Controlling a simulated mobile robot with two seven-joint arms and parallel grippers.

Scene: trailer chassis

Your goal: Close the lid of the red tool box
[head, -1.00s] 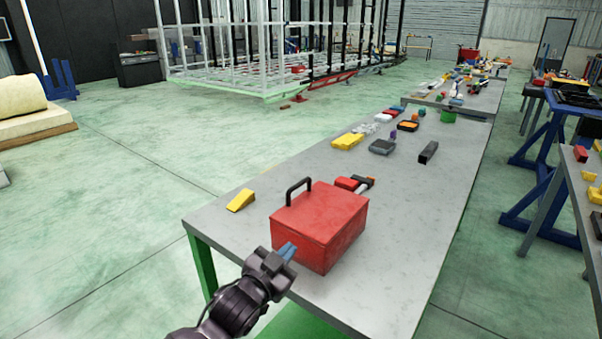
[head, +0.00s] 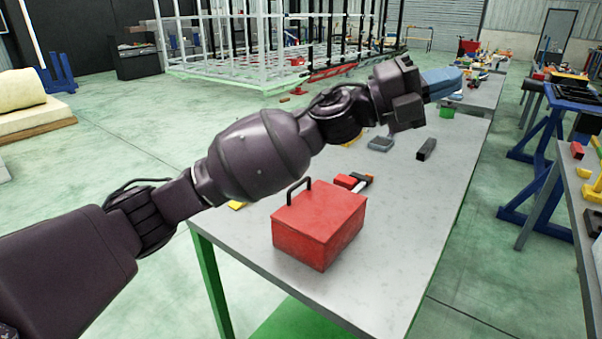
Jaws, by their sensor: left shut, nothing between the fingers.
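The red tool box (head: 318,232) stands on the grey table top near its front end. Its lid (head: 322,206) lies flat over the box and looks shut, with a black handle (head: 298,190) standing up at the left edge. My left gripper (head: 455,82) is raised high above the table, beyond and to the right of the box. Its blue fingers are together, empty and apart from the box. My left arm crosses the view and hides part of the table behind the box. My right gripper is not in view.
Small red and black items (head: 352,182) lie just behind the box. A dark block (head: 427,149) and a grey tray (head: 381,143) lie farther back. The table's right side (head: 410,215) is clear. Another bench (head: 580,200) stands at the right.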

